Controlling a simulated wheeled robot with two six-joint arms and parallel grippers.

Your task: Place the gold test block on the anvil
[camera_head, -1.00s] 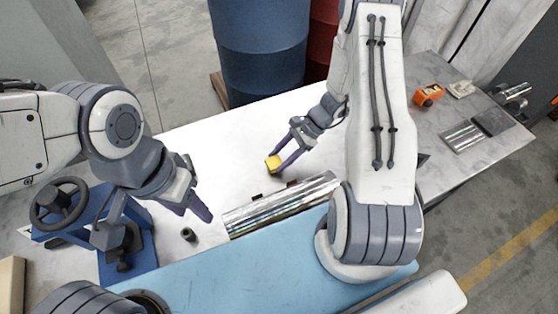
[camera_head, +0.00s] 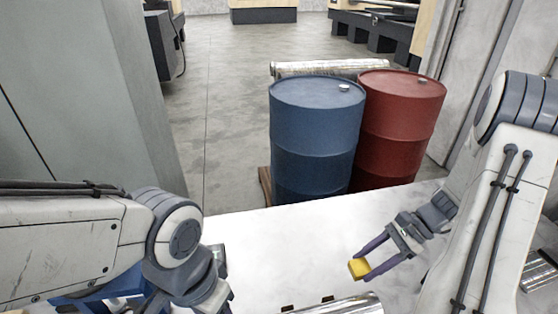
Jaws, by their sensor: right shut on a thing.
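The gold test block (camera_head: 357,269) is a small yellow block held at the fingertips of my right gripper (camera_head: 365,266). The right gripper is shut on it, above the white bench top (camera_head: 285,245), and its purple-grey fingers lie either side of the block. I cannot tell the block's exact height above the bench. My left arm comes in from the left, but its fingers are below the frame. I cannot make out an anvil in this view.
A blue barrel (camera_head: 315,135) and a red barrel (camera_head: 405,125) stand behind the bench. A shiny metal piece (camera_head: 345,307) lies at the bottom edge, and another (camera_head: 540,270) at the right edge. The bench between my arms is largely clear.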

